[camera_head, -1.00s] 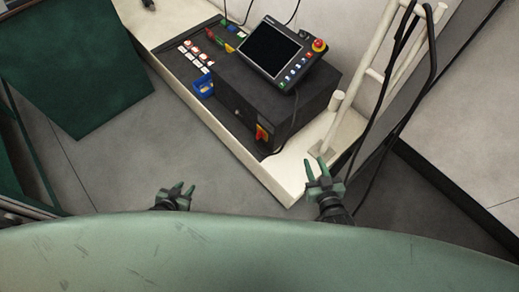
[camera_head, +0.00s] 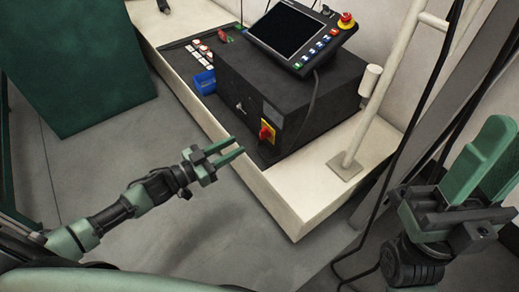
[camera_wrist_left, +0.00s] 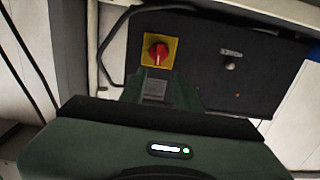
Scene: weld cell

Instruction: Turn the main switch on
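The main switch (camera_head: 267,132) is a red knob on a yellow plate, low on the front of the black control box (camera_head: 300,95). In the left wrist view the main switch (camera_wrist_left: 158,51) faces the camera, with a pale mark on its knob. My left gripper (camera_head: 237,147) is open and empty, to the left of the switch and apart from it. In the left wrist view its fingers (camera_wrist_left: 155,78) point toward the switch and appear just below it. My right gripper (camera_head: 495,150) is open and empty at the right edge, far from the switch.
A tilted touch panel (camera_head: 293,32) with a red emergency button (camera_head: 346,20) sits on the box. A blue bin (camera_head: 204,82) stands left of it. The pale bench rim (camera_head: 262,190) runs before the box. A white post (camera_head: 385,95) and black cables (camera_head: 425,105) stand right.

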